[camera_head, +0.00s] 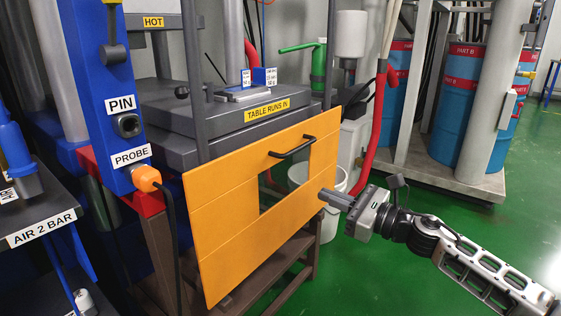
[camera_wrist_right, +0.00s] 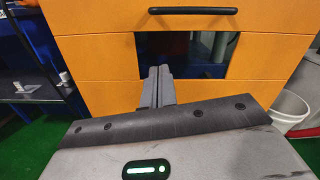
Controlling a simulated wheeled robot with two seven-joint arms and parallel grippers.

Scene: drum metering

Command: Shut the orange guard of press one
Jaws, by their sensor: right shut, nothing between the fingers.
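The orange guard (camera_head: 222,215) is a flat panel with a square window, hanging low in front of the press (camera_head: 205,115). Its top edge lies below the label "TABLE RUNS IN", and the press opening above it is uncovered. A black bar handle (camera_head: 292,147) sits near the guard's top edge. My left gripper is out of view.
A blue column (camera_head: 115,80) marked PIN and PROBE stands left, with an orange plug and a hanging black cable. A white bucket (camera_head: 340,180) stands behind the guard's right edge. Blue drums (camera_head: 455,110) stand at the back right. Green floor (camera_head: 400,280) is clear in front.

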